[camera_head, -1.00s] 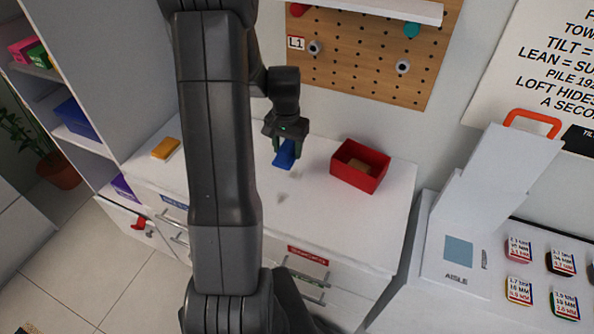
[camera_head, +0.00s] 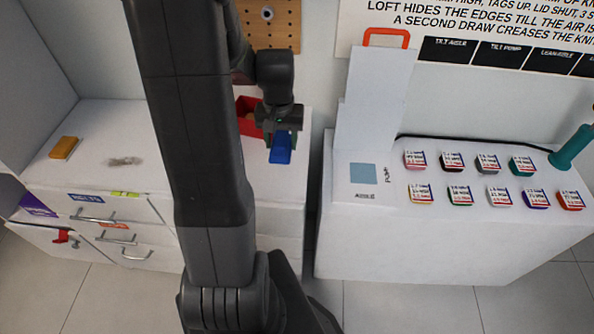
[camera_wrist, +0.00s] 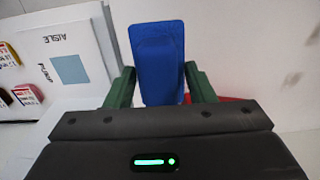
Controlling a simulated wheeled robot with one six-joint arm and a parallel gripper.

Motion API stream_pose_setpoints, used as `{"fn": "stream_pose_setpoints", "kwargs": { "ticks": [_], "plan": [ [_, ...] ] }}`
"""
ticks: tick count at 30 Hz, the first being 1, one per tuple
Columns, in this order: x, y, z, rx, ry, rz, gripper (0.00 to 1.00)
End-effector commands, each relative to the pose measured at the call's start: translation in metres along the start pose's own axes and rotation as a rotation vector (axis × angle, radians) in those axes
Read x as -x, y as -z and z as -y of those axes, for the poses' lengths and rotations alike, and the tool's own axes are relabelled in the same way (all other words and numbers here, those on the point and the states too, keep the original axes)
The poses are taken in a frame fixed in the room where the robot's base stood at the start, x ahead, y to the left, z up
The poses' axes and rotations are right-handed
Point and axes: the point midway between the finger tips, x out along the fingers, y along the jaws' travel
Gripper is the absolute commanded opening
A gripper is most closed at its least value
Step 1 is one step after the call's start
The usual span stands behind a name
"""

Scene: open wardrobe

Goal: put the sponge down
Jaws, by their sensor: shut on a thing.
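The blue sponge (camera_head: 281,149) is a flat block held upright between my gripper's fingers. My gripper (camera_head: 281,136) is shut on it, over the right end of the white cabinet top (camera_head: 125,185), in front of the red box. In the wrist view, the blue sponge (camera_wrist: 158,62) stands between the two green fingers of my gripper (camera_wrist: 158,88) and sticks out beyond them. I cannot tell exactly how far the sponge is above the cabinet top.
A red box (camera_head: 246,128) with a brown block inside is partly hidden behind my arm. A yellow-orange block (camera_head: 64,147) and a grey smudge (camera_head: 125,161) are on the cabinet top at left. At right, past a narrow gap, a white counter (camera_head: 430,240) holds several tagged colored items.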

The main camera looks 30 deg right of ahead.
Motion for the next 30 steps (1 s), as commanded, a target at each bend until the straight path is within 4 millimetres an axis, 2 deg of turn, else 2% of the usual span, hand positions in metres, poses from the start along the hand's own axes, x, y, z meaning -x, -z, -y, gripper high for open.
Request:
{"fn": "stream_pose_setpoints", "kwargs": {
  "ticks": [1,6,11,18,22,30],
  "plan": [
    [-0.011,-0.001,0.000,0.000,-0.001,0.007,0.24],
    [-0.036,-0.001,0.000,0.000,0.000,0.004,0.24],
    [-0.048,0.000,0.000,-0.001,0.000,0.003,0.24],
    [-0.079,0.000,0.000,-0.001,0.000,0.003,0.24],
    [-0.085,0.000,0.000,-0.001,0.000,0.001,0.24],
    [-0.086,0.000,0.000,-0.001,0.000,0.000,0.24]
  ]
}}
